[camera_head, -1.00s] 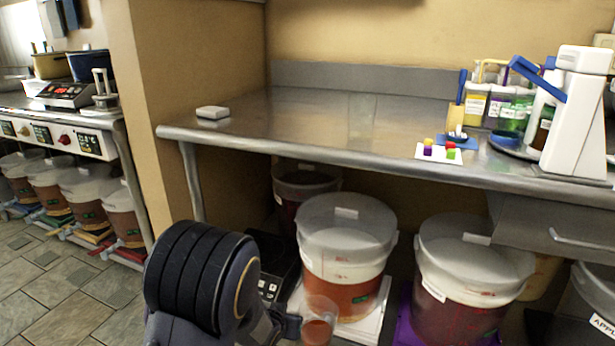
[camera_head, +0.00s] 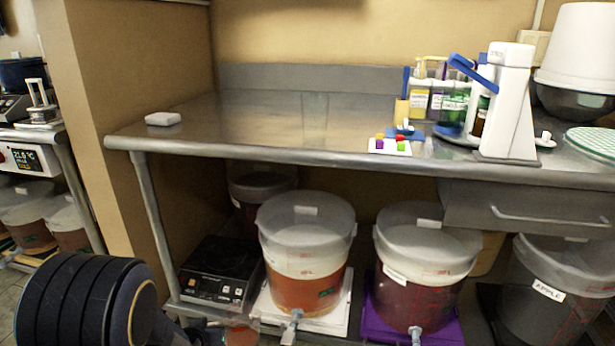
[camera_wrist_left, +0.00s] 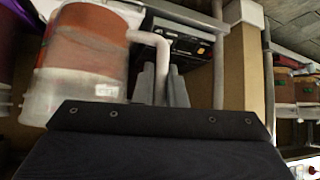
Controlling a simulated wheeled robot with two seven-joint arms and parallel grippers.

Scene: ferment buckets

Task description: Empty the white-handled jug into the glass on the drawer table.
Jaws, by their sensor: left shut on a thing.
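The white-handled jug is clear with orange-brown liquid inside. In the left wrist view the jug (camera_wrist_left: 80,60) fills the upper left, with its pale handle (camera_wrist_left: 150,40) running between my fingers. My left gripper (camera_wrist_left: 165,85) is shut on that handle. In the head view only a little of the jug (camera_head: 241,336) shows at the bottom edge, beside my left gripper (camera_head: 195,335), mostly hidden by my arm. The steel drawer table (camera_head: 280,150) has its drawer (camera_head: 530,208) at the right. My right gripper is not in view.
Lidded buckets (camera_head: 306,235) (camera_head: 425,250) stand under the table, with a black hot plate (camera_head: 218,272) at left. A white device (camera_head: 508,105), bottles (camera_head: 440,98) and a small card with coloured cubes (camera_head: 390,147) stand on the table. Its left half is mostly clear.

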